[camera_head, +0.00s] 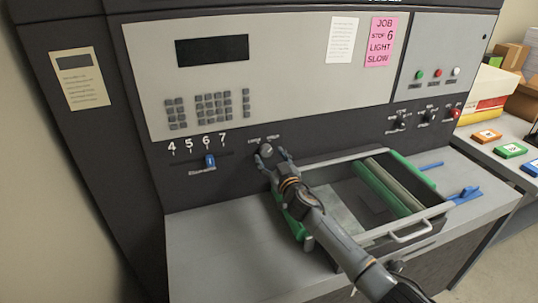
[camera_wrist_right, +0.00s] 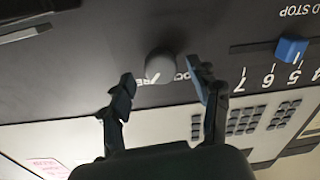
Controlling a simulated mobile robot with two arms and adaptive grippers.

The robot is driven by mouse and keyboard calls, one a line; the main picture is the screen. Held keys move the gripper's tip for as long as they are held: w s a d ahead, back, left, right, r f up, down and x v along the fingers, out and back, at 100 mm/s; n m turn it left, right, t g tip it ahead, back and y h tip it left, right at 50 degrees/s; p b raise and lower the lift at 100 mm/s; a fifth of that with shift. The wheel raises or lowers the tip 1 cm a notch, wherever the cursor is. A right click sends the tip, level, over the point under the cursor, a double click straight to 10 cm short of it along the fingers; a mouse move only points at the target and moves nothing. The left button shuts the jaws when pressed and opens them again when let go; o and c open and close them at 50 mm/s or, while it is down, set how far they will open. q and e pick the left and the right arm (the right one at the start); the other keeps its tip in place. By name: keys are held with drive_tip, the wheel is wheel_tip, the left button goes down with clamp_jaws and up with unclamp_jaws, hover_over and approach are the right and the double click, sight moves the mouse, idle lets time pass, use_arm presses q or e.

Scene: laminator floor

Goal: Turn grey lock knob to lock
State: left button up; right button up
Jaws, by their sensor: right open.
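The grey lock knob (camera_head: 266,150) is on the dark front panel of the machine, to the right of the blue slider. In the right wrist view the round grey knob (camera_wrist_right: 161,66) shows between and just beyond the two fingertips, with lettering partly hidden around it. My right gripper (camera_head: 273,160) is at the knob in the head view. In the right wrist view my right gripper (camera_wrist_right: 164,88) is open, one finger on each side of the knob, with a gap on the left side; the right finger looks closer. My left gripper is not in view.
A blue slider (camera_head: 210,161) sits near the 6 on its scale. An open tray with green rollers (camera_head: 378,190) and a front handle (camera_head: 411,231) lies right of my arm. Blue levers (camera_head: 464,194) stick out at its right. Dark knobs (camera_head: 398,123) and a red knob (camera_head: 456,113) are further right.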

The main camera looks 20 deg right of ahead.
drive_tip(key=shift+w, duration=0.85)
drive_tip(key=c, duration=1.2)
